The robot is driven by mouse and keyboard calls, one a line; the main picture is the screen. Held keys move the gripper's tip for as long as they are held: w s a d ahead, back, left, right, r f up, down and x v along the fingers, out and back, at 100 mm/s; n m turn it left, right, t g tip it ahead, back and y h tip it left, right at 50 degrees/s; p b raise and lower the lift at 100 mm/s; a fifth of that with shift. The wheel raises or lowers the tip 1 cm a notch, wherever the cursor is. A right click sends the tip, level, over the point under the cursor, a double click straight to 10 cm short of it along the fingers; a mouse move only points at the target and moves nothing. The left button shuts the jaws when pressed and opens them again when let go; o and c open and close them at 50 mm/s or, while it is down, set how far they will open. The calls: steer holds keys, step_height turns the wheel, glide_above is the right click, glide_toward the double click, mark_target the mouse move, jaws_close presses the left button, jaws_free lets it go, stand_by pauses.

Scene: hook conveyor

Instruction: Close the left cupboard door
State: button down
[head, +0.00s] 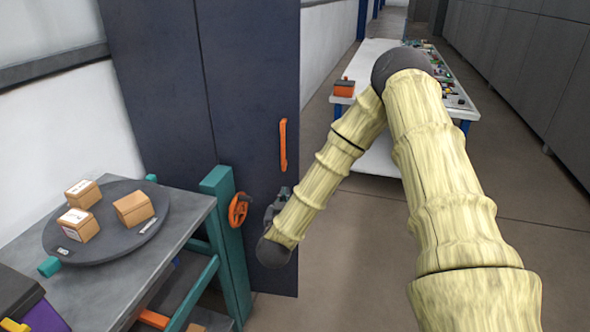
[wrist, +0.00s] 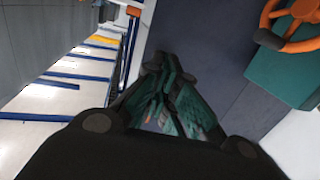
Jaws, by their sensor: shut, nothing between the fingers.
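The tall dark blue cupboard (head: 150,80) stands left of centre in the head view. A dark blue door panel (head: 245,70) with an upright orange handle (head: 283,145) near its right edge faces me. Whether it stands ajar is hard to tell. My gripper (head: 277,203) is below the handle, in front of the panel's lower right part, partly hidden by my wrist. In the wrist view my gripper (wrist: 162,62) is shut and empty, with the dark blue panel (wrist: 205,45) behind it. I cannot tell whether the fingertips touch the panel.
A teal post (head: 228,240) with an orange handwheel (head: 238,209) stands close left of my gripper; the wheel also shows in the wrist view (wrist: 292,22). A grey table (head: 120,280) holds a round tray with boxes. A white table (head: 380,155) stands behind my arm. The floor at right is clear.

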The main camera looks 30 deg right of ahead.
step_height(320, 180, up, 2)
steer(key=d+h, duration=0.1)
steer(key=d, duration=0.1)
steer(key=p, duration=0.4)
glide_toward(297, 162)
steer(key=shift+m, duration=0.4)
steer(key=x, duration=0.7)
steer(key=shift+w, duration=0.15)
